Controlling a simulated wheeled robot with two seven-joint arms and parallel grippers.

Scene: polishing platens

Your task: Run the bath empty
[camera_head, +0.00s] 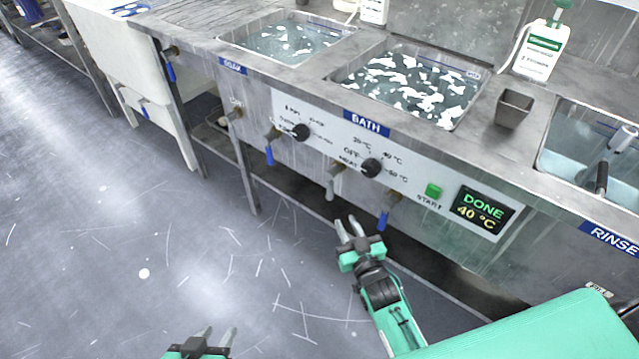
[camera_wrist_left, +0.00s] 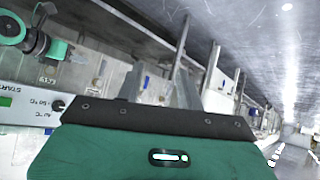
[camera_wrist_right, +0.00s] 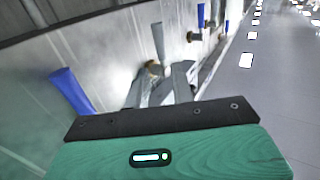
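The bath basin (camera_head: 463,113), behind the BATH label (camera_head: 366,123), holds dark water with white foam. Its front panel has two black knobs (camera_head: 371,168), a green START button (camera_head: 433,191) and a display (camera_head: 481,211) reading DONE 40 °C. Below hang a blue-handled valve (camera_head: 383,220) and a grey-handled one (camera_head: 333,183); in the right wrist view the grey handle (camera_wrist_right: 158,42) stands beyond the fingers and the blue handle (camera_wrist_right: 73,90) left of them. My right gripper (camera_head: 349,222) is open and empty, below the panel. My left gripper (camera_head: 218,338) is open and empty over the floor.
The soak basin (camera_head: 262,62) is left, with another blue-handled valve (camera_head: 270,156) below the panel. The rinse basin (camera_head: 548,170) is right. A grey cup (camera_head: 514,108) and a white bottle (camera_head: 541,50) stand on the counter. The floor (camera_head: 120,210) at left is clear.

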